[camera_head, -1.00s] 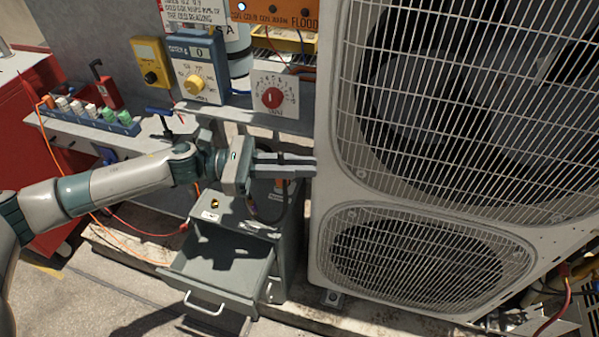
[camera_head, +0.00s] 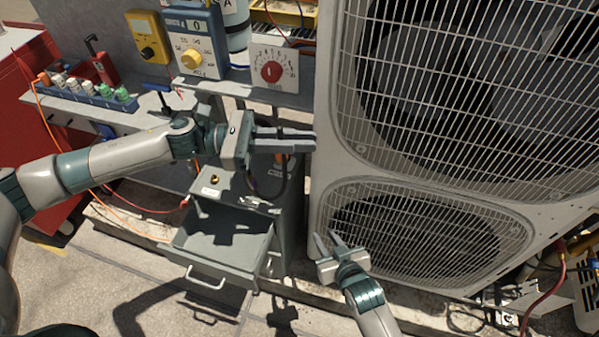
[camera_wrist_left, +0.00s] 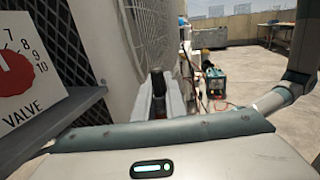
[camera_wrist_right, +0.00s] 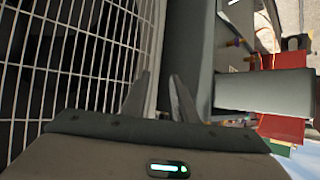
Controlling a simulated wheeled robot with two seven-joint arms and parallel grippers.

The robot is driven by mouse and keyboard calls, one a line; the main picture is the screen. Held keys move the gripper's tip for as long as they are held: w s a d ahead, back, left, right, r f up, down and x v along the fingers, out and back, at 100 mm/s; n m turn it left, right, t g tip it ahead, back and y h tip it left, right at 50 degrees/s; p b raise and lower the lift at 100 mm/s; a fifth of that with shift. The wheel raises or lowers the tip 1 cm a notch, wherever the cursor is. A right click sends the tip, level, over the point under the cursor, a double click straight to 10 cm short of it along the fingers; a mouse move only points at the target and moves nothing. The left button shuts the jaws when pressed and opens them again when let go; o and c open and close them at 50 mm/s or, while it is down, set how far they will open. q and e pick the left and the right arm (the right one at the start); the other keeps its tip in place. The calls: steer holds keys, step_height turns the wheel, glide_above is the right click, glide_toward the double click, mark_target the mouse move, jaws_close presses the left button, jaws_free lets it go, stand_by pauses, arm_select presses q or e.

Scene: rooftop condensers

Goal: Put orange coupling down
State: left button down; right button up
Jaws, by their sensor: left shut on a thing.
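My left gripper (camera_head: 312,140) is shut at the left edge of the condenser, above the grey drawer cabinet. A small orange piece, seemingly the orange coupling (camera_head: 278,158), shows just under its fingers, with a dark hose looping below. In the left wrist view a dark, reddish thing (camera_wrist_left: 159,100) sits between the fingers; most of it is hidden. My right gripper (camera_head: 327,236) is open and empty in front of the lower condenser grille. Its fingers stand apart in the right wrist view (camera_wrist_right: 158,78). A brass fitting (camera_head: 215,180) sits on the cabinet top.
The condenser (camera_head: 325,165) fills the right side. The cabinet drawer (camera_head: 190,262) is pulled out and looks empty. A shelf holds a blue rack (camera_head: 95,98) of coloured connectors.

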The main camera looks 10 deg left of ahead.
steer(key=s+a+r+n+t+y, duration=0.1)
steer(key=a+r+y, duration=0.1)
steer(key=r, duration=1.4)
steer(key=s+a+r+n+t+y, duration=0.1)
steer(key=a+r, duration=0.4)
steer(key=r, duration=1.1)
steer(key=shift+s+r+t+y, duration=0.3)
steer(key=shift+s+y, duration=0.15)
steer(key=shift+y, duration=0.05)
steer(key=x, duration=1.2)
jaws_close()
arm_select(q)
steer(key=c, duration=1.8)
jaws_free()
steer(key=shift+o, duration=0.4)
steer(key=shift+s, duration=0.1)
